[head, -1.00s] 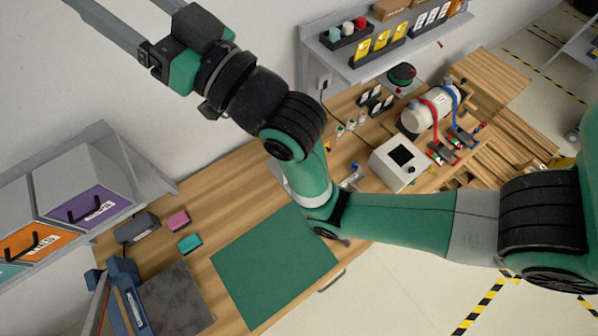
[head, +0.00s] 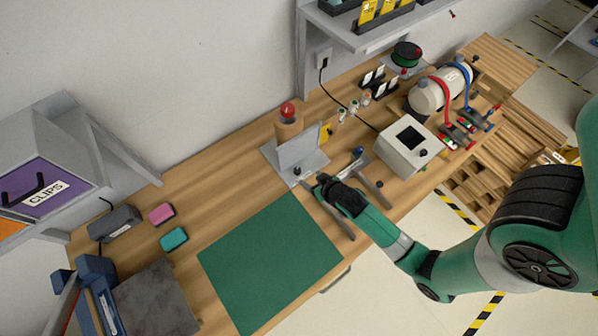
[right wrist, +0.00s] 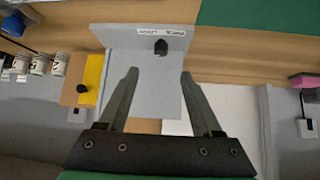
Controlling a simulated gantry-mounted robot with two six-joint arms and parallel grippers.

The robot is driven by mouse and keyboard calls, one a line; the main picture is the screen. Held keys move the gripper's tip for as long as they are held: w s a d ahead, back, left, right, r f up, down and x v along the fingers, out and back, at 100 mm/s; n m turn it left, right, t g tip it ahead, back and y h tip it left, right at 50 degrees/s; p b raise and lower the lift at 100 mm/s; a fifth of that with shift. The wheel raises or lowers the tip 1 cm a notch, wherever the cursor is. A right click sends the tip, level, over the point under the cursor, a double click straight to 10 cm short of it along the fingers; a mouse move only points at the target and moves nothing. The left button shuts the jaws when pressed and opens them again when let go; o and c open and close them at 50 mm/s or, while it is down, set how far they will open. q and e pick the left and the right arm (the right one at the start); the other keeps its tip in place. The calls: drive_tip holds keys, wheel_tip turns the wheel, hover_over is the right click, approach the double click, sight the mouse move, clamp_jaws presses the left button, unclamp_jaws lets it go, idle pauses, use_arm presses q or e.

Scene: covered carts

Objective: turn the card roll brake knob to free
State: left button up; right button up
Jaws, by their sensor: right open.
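A grey metal bracket (head: 302,155) stands on the workbench behind the green mat, with a brown roll (head: 288,128) behind it. The small black knob (head: 297,170) sits low on the bracket. In the right wrist view the knob (right wrist: 160,47) is on the pale plate (right wrist: 140,75), beside a white label (right wrist: 161,32) that is upside down and too small to read surely. My right gripper (head: 314,184) is just right of the knob, open and empty. In the right wrist view its fingertips (right wrist: 158,74) are spread, with the knob ahead of the gap between them. My left gripper is out of view.
A grey frame with a blue knob (head: 357,152) stands beside my right wrist. A yellow block (right wrist: 91,78) is close to the left finger in the wrist view. A white box (head: 408,148) is to the right. The green mat (head: 270,262) is bare.

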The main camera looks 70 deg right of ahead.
sight(297, 170)
drive_tip(key=b+x, duration=0.3)
drive_tip(key=x, duration=0.8)
drive_tip(key=shift+w+d+f, duration=0.1)
drive_tip(key=shift+w, duration=0.25)
clamp_jaws()
